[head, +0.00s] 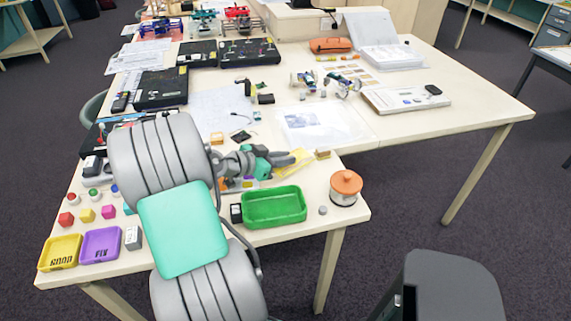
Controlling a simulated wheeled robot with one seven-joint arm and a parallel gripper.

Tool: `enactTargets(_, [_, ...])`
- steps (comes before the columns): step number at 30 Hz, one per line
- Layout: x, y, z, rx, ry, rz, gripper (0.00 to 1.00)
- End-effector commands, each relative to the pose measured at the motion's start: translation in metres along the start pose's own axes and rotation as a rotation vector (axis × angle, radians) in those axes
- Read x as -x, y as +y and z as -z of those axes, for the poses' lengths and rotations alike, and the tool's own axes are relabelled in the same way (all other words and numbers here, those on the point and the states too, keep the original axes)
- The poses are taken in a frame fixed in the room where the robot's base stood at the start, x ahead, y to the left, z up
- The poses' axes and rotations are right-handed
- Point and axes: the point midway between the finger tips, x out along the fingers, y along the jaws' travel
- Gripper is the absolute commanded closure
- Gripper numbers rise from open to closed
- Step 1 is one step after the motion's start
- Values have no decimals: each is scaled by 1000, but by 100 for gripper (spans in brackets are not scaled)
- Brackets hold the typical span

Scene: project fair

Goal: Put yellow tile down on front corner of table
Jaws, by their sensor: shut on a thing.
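My gripper (309,157) is over the table (345,190), reaching right, with its grey fingers close together. A small yellow-tan tile (323,154) shows right at the fingertips and appears held between them. Part of the tile is hidden by the fingers, and its height above the table is hard to tell. The table's front right corner, beside an orange-lidded round container (345,188), lies below and right of the gripper. The front left corner is beside a yellow tray (60,252).
A green tray (273,206) stands just in front of the gripper, with a small black box (236,213) at its left. A purple tray (100,244) and several coloured blocks are at front left. A clear sleeve of papers (312,124) lies behind. The front right corner has little bare room.

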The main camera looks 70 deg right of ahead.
Motion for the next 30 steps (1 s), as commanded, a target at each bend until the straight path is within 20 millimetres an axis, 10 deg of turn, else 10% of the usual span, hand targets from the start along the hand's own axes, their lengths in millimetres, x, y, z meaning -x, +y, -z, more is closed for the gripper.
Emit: enactTargets(30, [-28,-4,-50,3,-5,1,100])
